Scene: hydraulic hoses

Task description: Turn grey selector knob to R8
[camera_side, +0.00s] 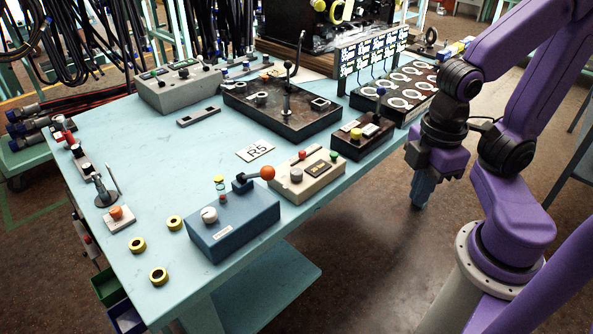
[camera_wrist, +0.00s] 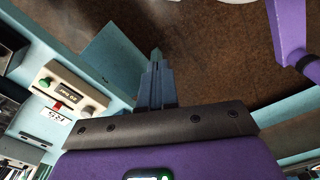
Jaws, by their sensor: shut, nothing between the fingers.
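A grey knob (camera_side: 296,174) sits on a beige control box (camera_side: 322,185) near the front edge of the teal table, with a small dark display beside it. A white card (camera_side: 255,151) reading R5 lies on the table behind the box. My gripper (camera_side: 417,206) is shut and empty, pointing down beyond the table's right edge, well apart from the knob. Its fingers show in the wrist view (camera_wrist: 156,55) over the brown floor.
The beige box also has a red button (camera_side: 302,154) and a green button (camera_side: 334,155). A blue box (camera_side: 235,232) with an orange-ended lever stands at its left. A black box (camera_side: 362,137) with a blue-topped lever stands at its right. Yellow rings (camera_side: 138,245) lie at front left.

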